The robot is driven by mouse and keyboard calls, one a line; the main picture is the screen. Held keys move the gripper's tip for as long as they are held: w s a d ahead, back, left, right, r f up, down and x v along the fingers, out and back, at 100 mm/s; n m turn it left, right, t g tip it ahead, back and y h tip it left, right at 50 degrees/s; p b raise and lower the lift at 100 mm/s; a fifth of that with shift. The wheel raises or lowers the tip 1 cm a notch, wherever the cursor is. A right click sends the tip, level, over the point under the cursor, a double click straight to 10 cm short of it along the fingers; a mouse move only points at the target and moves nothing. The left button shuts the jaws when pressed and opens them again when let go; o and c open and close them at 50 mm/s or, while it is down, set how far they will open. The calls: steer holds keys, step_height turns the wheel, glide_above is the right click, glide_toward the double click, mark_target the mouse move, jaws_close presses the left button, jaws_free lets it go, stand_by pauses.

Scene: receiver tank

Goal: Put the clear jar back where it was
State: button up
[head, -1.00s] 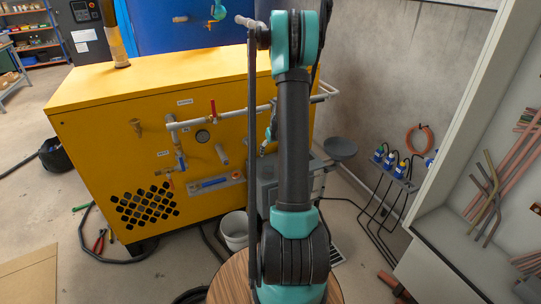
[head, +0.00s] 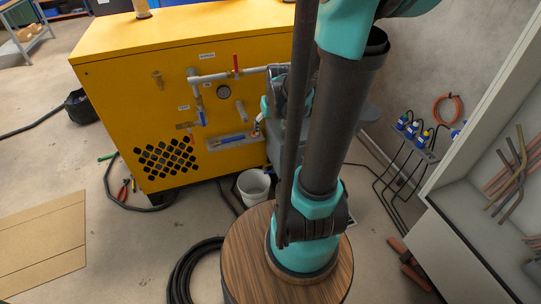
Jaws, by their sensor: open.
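I cannot make out the clear jar in the head view. My teal and black arm rises through the right middle of the picture and hides part of the scene behind it. My gripper (head: 258,126) shows only as a small part beside the arm, in front of the right end of the yellow machine (head: 130,85). Its fingers are small and partly hidden, and I see nothing held in them.
A white bucket (head: 254,186) stands on the floor by the machine. A pipe with a red-handled valve (head: 235,66) juts from its front. Black hose (head: 183,268) lies coiled at the bottom. An open grey cabinet (head: 455,235) stands at right.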

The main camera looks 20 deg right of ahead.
steer(key=s+a+f, duration=0.2)
steer(key=s+a, duration=0.2)
steer(key=s, duration=0.8)
steer(key=shift+d, duration=0.1)
